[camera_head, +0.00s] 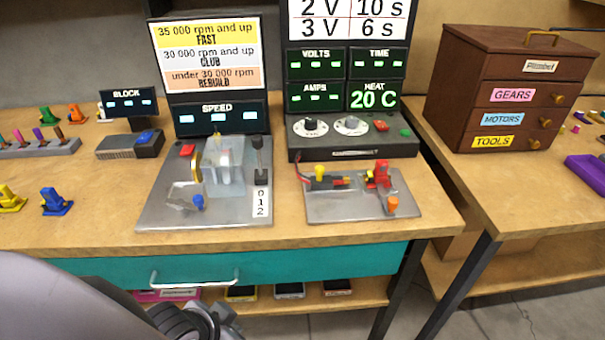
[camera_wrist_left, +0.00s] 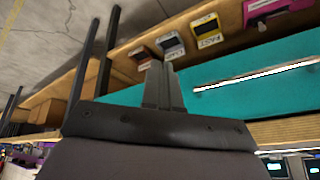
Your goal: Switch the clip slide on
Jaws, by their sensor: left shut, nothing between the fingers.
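The right metal plate (camera_head: 335,208) carries a yellow-knobbed slide (camera_head: 319,172) with a red and black part beside it. A red clamp-like part (camera_head: 378,174) and an orange knob (camera_head: 392,204) are on its right side. I cannot tell for certain which part is the clip slide, or its setting. My left gripper (camera_head: 212,322) is low in front of the teal drawer, well below the plate and touching nothing visible. In the left wrist view its fingers (camera_wrist_left: 163,88) are together and empty. My right gripper is not in view.
The left plate (camera_head: 156,212) holds a clear guard (camera_head: 223,165), a blue knob and a black lever marked 0 1 2. A control box (camera_head: 352,140) stands behind the right plate. The teal drawer (camera_head: 290,262) has a protruding handle (camera_head: 195,281). A brown cabinet (camera_head: 480,85) stands right.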

